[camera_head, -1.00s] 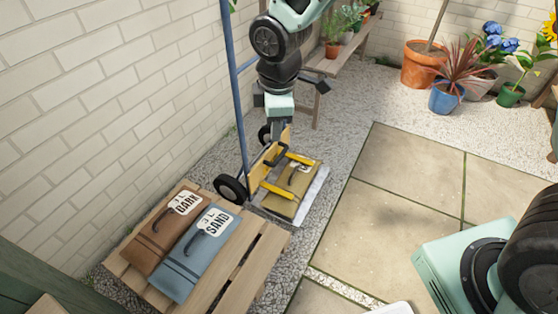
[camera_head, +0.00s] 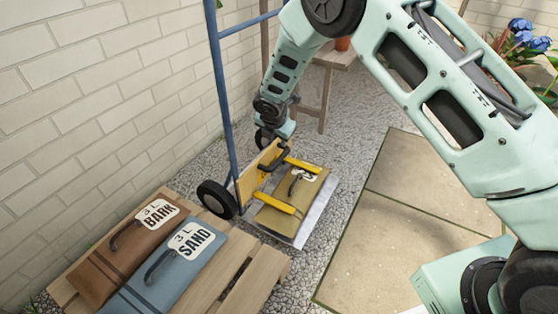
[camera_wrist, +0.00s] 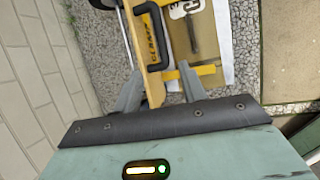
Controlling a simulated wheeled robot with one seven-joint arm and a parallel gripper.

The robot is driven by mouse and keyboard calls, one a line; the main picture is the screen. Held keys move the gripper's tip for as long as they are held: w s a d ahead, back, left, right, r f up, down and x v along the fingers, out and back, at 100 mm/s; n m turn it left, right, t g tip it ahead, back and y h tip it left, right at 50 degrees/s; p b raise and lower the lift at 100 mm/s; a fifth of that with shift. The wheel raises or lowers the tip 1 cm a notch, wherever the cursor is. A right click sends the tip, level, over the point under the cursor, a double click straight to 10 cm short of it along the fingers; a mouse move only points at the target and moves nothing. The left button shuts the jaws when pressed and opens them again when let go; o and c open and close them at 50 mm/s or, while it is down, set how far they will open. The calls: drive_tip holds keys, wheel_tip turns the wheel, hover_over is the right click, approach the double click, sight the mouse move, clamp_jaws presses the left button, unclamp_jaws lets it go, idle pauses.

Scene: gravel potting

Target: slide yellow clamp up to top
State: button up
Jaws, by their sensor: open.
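The yellow clamp (camera_head: 262,172) is on the blue hand truck, low down, with a tan board face, a black handle and two yellow arms reaching over a tan bag (camera_head: 291,199). In the wrist view the clamp board (camera_wrist: 154,88) and its black handle (camera_wrist: 155,40) lie ahead, between my fingers. My gripper (camera_wrist: 159,72) is open, one finger on each side of the board, with the handle just beyond the fingertips. In the head view my gripper (camera_head: 277,134) is at the clamp's top edge, and its fingertips are mostly hidden. I cannot tell whether they touch it.
The blue hand truck frame (camera_head: 223,95) rises beside the brick wall, with black wheels (camera_head: 217,199) low down. A wooden pallet (camera_head: 245,272) in front holds a brown bark bag (camera_head: 122,250) and a blue sand bag (camera_head: 172,272). Paving (camera_head: 420,195) at the right is clear.

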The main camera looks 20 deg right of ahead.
sight(279, 158)
drive_tip(key=b+x, duration=0.8)
drive_tip(key=x, duration=0.8)
drive_tip(key=shift+w+f, duration=0.1)
drive_tip(key=shift+f, duration=0.2)
clamp_jaws()
drive_tip(key=shift+r, duration=0.15)
